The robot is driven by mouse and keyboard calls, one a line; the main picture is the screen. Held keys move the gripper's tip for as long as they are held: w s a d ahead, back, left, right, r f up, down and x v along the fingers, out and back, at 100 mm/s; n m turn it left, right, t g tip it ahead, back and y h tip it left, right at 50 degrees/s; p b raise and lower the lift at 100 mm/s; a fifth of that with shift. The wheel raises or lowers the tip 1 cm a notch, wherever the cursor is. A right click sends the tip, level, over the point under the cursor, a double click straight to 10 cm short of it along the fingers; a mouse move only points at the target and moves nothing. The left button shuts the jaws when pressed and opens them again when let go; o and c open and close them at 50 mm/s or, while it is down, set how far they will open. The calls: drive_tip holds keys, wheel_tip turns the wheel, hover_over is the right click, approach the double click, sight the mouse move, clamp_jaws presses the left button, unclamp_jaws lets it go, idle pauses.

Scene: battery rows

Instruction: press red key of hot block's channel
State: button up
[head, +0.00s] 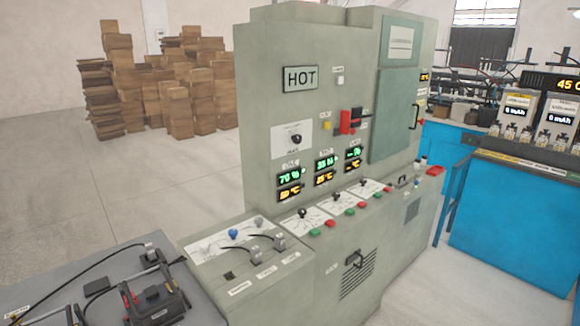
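Each has green figures above and orange figures below. The left green one reads about 70 %; the orange figures are too small to read surely. On the sloped ledge below, each channel has a green key and a red key: left red key (330,223), middle red key (362,205), right red key (387,188). My gripper is not in view.
A red lever (347,121) sits mid-panel. A lower console (250,262) with levers adjoins at left. A grey bench (50,280) with a cabled device (155,302) is at bottom left. A blue bench (510,210) stands right. Open floor (150,180) lies behind left, before stacked boxes (160,85).

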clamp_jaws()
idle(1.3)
